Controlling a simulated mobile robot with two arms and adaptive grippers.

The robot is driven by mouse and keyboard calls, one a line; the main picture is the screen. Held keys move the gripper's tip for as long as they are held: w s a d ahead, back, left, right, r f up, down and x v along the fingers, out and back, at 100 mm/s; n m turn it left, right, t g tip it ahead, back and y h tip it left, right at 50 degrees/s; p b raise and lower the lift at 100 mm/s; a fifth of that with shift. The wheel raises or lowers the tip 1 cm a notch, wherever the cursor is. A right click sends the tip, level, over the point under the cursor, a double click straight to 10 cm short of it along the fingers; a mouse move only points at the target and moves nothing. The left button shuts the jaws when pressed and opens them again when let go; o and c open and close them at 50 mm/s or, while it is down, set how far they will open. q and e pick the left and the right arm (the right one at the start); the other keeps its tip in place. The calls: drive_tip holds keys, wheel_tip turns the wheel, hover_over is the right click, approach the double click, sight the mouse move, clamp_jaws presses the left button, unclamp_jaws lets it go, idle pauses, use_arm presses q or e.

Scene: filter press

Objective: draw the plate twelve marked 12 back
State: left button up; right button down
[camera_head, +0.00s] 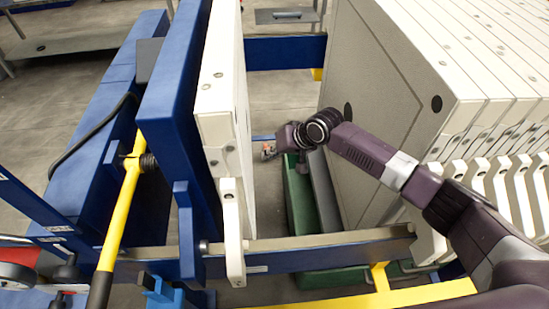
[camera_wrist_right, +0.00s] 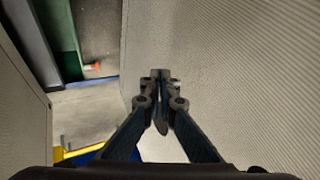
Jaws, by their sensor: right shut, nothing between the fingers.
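Several pale filter plates stand upright in a pack (camera_head: 480,90) on the right in the head view. Their textured front face (camera_head: 375,95) borders a wide gap. No number 12 is legible, so I cannot tell which plate is twelve. A single pale plate (camera_head: 225,80) stands across the gap, beside the blue press head (camera_head: 178,90). My right gripper (camera_head: 268,151) is inside the gap, apart from the single plate. In the right wrist view its fingers (camera_wrist_right: 161,76) are shut and empty, with a ribbed plate face (camera_wrist_right: 245,65) close on the right. My left gripper is not in view.
A rail (camera_head: 310,250) with a blue side runs along the near side below the plates. A green trough (camera_head: 300,195) lies low in the gap. A yellow bar (camera_head: 122,210) with a black grip stands at the left. Plate handles (camera_head: 490,185) protrude near my right arm.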

drive_tip(key=a, duration=0.4)
drive_tip(key=shift+r+b, duration=0.15)
drive_tip(key=shift+b, duration=0.2)
